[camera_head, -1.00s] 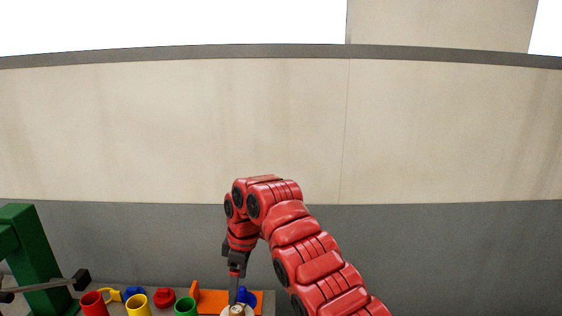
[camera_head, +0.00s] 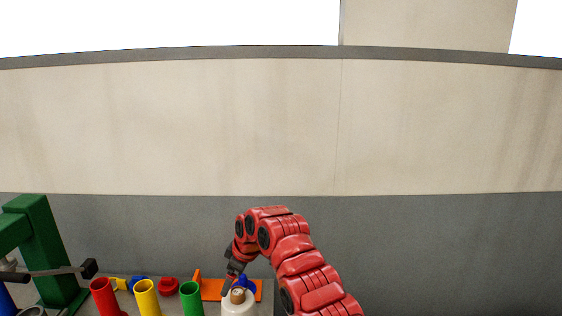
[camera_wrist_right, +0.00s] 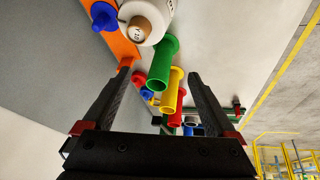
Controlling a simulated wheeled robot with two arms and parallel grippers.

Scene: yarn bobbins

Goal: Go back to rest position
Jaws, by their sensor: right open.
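My right gripper (camera_head: 233,271) hangs from the red arm above the back of the table, beside a white bobbin with a brown core (camera_head: 238,304). In the right wrist view the gripper (camera_wrist_right: 160,68) has its two black fingers wide apart, with nothing held between them. The white bobbin (camera_wrist_right: 150,12) lies beyond the fingertips there. Whether the gripper touches it is unclear in the head view. My left gripper does not show.
Red (camera_head: 103,296), yellow (camera_head: 147,297) and green (camera_head: 191,299) tubes stand in a row. An orange stand (camera_head: 211,290) and blue part (camera_head: 246,284) are near the bobbin. A green frame (camera_head: 43,245) with a dark bar stands left. A wall is behind.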

